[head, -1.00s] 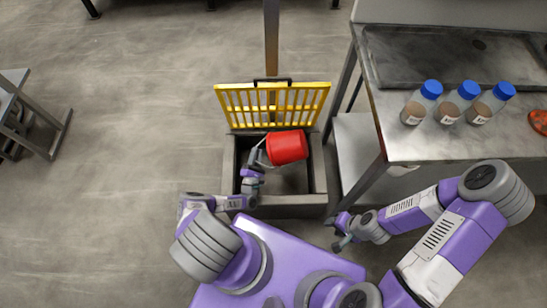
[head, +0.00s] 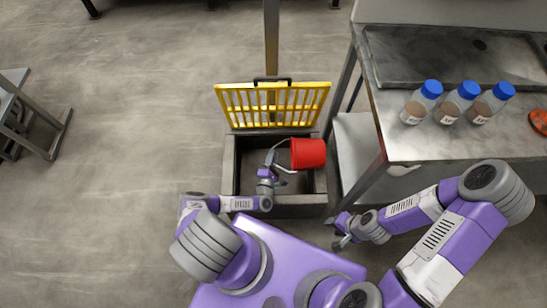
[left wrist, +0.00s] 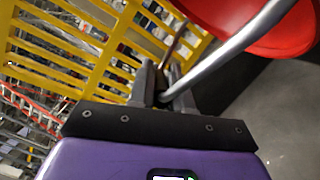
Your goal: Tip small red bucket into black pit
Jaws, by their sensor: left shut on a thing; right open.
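The small red bucket (head: 308,153) hangs over the right part of the black pit (head: 248,170), a dark opening in a grey square frame. In the head view its side shows and its mouth is hidden. My left gripper (head: 274,158) is shut on the bucket's metal handle, to the left of the bucket. The left wrist view shows the jaws (left wrist: 165,92) around the grey handle (left wrist: 235,45), with the red bucket (left wrist: 262,22) at top right. My right gripper (head: 342,233) is open and empty, near the pit frame's lower right corner.
A yellow grate (head: 272,104) stands raised at the pit's far edge, with a post behind it. A steel table (head: 440,150) to the right carries several blue-capped bottles (head: 468,95) and a red item (head: 539,121).

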